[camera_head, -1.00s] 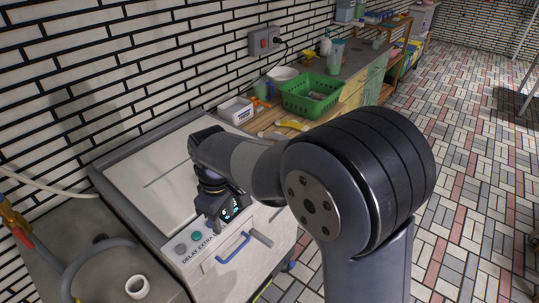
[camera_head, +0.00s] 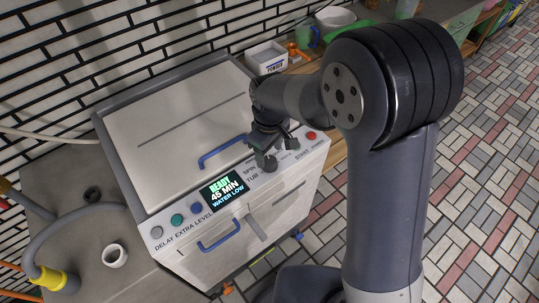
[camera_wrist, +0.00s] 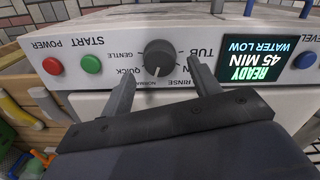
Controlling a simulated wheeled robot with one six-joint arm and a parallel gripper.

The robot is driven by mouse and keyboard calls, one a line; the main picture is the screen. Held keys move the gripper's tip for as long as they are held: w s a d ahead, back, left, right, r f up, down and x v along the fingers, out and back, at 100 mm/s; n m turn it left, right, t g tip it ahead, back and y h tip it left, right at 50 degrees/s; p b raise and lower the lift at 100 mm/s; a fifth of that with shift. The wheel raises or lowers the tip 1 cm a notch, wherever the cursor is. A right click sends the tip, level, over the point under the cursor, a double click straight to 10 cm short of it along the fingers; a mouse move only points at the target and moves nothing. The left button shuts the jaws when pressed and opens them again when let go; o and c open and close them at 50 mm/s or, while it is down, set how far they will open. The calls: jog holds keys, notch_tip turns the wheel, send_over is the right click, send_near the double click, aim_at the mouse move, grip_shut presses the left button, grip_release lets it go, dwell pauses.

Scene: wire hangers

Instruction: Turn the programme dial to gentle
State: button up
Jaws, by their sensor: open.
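The programme dial (camera_wrist: 158,58) is a round dark grey knob on the washer's white control panel. The wrist view shows it upside down, with GENTLE, QUICK and NORMAL lettered around its left and lower side. A pale pointer mark seems to face NORMAL. My gripper (camera_wrist: 162,72) is open, with one finger on each side of the dial in that view and a gap to each. I cannot tell how deep the fingertips reach. In the head view my gripper (camera_head: 277,155) is over the right part of the panel and hides the dial.
A display (camera_head: 224,190) reads READY, 45 MIN, WATER LOW. Red (camera_wrist: 52,66) and green (camera_wrist: 91,64) buttons sit beside the dial. A blue lid handle (camera_head: 222,152) rises behind the panel. Hoses and a white ring (camera_head: 115,256) lie left.

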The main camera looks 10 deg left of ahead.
aim_at(269, 160)
jog(key=shift+f, duration=1.5)
jog(key=shift+c, duration=0.2)
jog(key=c, duration=1)
jog(key=shift+o, duration=0.2)
